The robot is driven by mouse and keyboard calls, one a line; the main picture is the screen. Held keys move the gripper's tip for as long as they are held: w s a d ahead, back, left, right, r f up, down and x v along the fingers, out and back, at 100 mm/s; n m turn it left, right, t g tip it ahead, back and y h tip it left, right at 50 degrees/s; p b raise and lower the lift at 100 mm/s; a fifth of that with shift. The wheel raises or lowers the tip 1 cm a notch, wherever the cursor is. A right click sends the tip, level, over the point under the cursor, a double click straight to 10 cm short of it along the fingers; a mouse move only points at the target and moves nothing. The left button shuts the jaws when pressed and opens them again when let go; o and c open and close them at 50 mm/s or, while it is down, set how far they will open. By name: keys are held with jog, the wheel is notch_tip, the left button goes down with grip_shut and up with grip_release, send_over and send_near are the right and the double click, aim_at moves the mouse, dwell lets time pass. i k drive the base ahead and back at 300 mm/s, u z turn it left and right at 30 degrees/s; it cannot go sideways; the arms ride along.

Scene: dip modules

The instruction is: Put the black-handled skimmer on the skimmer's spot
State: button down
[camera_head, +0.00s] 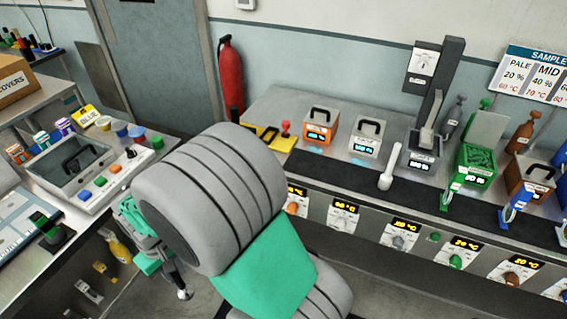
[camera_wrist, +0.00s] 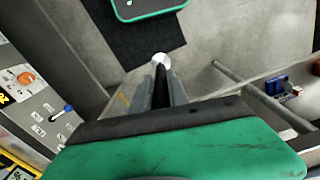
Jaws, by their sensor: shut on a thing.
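My gripper (camera_wrist: 162,82) is shut on a slim black handle (camera_wrist: 160,92), which I take to be the black-handled skimmer. A pale round end shows just past the fingertips in the wrist view. In the head view my gripper (camera_head: 150,243) is partly hidden behind my grey arm, low beside the left bench. A thin rod with a light tip (camera_head: 183,293) hangs below it, over the floor. I cannot tell which place is the skimmer's spot.
The back-right bench holds several modules, such as an orange one (camera_head: 320,125), and a black strip (camera_head: 335,170) with a white spoon-like tool (camera_head: 388,168). A red extinguisher (camera_head: 231,80) hangs on the wall.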

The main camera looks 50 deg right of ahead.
aim_at(328, 170)
jog(key=z, duration=0.75)
jog(key=i, duration=0.8)
jog(key=z, duration=0.8)
